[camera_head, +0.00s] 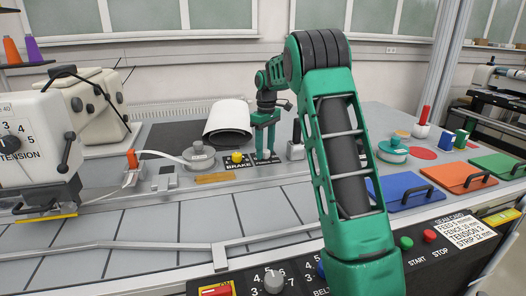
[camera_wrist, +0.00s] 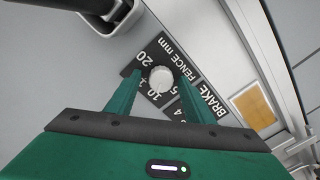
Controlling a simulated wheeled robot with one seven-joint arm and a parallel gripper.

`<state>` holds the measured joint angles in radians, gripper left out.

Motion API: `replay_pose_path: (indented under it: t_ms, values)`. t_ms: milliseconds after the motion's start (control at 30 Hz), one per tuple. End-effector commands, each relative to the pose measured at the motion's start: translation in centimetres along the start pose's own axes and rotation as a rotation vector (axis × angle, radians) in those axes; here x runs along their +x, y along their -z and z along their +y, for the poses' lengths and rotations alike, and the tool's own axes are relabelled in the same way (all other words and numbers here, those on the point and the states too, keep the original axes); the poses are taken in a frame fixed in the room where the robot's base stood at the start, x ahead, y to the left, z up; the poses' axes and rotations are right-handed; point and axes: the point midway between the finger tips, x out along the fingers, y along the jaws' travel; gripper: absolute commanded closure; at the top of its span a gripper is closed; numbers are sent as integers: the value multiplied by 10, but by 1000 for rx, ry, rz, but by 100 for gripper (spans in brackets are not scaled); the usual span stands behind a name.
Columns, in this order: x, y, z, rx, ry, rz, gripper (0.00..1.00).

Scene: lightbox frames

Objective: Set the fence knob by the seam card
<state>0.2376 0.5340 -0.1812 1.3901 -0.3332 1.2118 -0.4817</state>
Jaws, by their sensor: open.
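The fence knob (camera_wrist: 161,79) is a small pale round knob on a black plate marked "FENCE mm" (camera_wrist: 166,52), with 20, 10 and 5 legible around it. My gripper (camera_wrist: 159,77) is open over the plate, one green finger on each side of the knob; I cannot tell whether they touch it. The knob's pointing direction is unclear. In the head view my gripper (camera_head: 265,152) reaches down beside the brake plate, and the fence knob is not clearly visible there. The seam card (camera_head: 462,231) lies front right; its fence line seems to read 10 mm.
A yellow knob (camera_head: 237,157) sits on the "BRAKE" plate just left of my gripper. A sewing machine with a tension dial (camera_head: 18,140) stands at left. START (camera_head: 406,243) and STOP (camera_head: 430,235) buttons are in front.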

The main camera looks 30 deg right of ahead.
Motion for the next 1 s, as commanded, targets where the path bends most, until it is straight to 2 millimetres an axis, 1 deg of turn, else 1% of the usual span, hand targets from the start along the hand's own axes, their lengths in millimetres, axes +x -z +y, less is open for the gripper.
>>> replay_pose_path:
  t_ms: [167, 400, 500, 600, 800, 1000]
  values:
    - [-24, 1, 1, 1, -3, 4, 52]
    - [-69, 1, 2, 1, -2, 3, 52]
    - [-84, 1, 2, 1, -2, 3, 52]
    - [-95, 2, 2, 0, -2, 2, 52]
    - [-104, 2, 1, 0, -1, 1, 52]
    - [-105, 2, 1, 0, -1, 1, 52]
